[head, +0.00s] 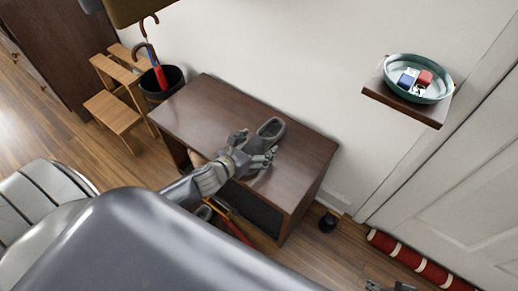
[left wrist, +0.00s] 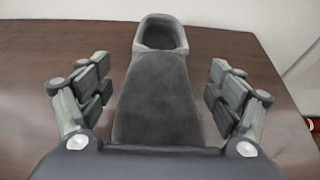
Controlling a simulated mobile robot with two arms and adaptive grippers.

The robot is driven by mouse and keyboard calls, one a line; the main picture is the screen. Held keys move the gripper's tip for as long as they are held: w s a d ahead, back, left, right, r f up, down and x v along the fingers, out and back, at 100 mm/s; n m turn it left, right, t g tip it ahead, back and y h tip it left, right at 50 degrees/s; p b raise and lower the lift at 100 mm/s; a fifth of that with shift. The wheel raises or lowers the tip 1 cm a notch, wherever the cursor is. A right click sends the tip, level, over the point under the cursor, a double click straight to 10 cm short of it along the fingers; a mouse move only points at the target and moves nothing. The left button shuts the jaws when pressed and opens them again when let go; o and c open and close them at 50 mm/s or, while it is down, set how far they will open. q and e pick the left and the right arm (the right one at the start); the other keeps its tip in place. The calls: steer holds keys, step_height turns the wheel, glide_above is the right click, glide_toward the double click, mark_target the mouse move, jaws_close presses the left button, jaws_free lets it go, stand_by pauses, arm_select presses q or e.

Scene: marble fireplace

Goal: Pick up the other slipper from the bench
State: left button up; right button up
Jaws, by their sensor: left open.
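One grey slipper (head: 270,129) lies on top of the dark brown wooden bench (head: 190,112). My left gripper (head: 254,148) reaches over the bench from the front, its fingers spread around the near part of the slipper. In the left wrist view the slipper (left wrist: 158,95) lies lengthwise between the two open fingers, its opening at the far end. A gap shows on each side, so neither finger visibly touches it. The slipper's near end is hidden by my gripper's body. Part of what seems to be my right gripper (head: 390,287) shows at the bottom edge; its jaws are unclear.
A wall shelf (head: 405,105) at right holds a teal bowl (head: 388,68) with small items. A black umbrella bin (head: 160,92) and wooden step stool (head: 112,112) stand left of the bench. A red roll (head: 420,262) lies by the door. The bench top around the slipper is clear.

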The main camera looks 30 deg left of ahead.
arm_select(q)
steer(key=shift+w+d+f, duration=0.1)
steer(key=shift+w+f, duration=0.15)
steer(key=shift+w, duration=0.3)
arm_select(e)
steer(key=shift+s+r, duration=0.2)
steer(key=shift+r, duration=0.35)
arm_select(q)
steer(key=shift+c, duration=0.4)
steer(key=c, duration=1.1)
steer(key=shift+c, duration=0.2)
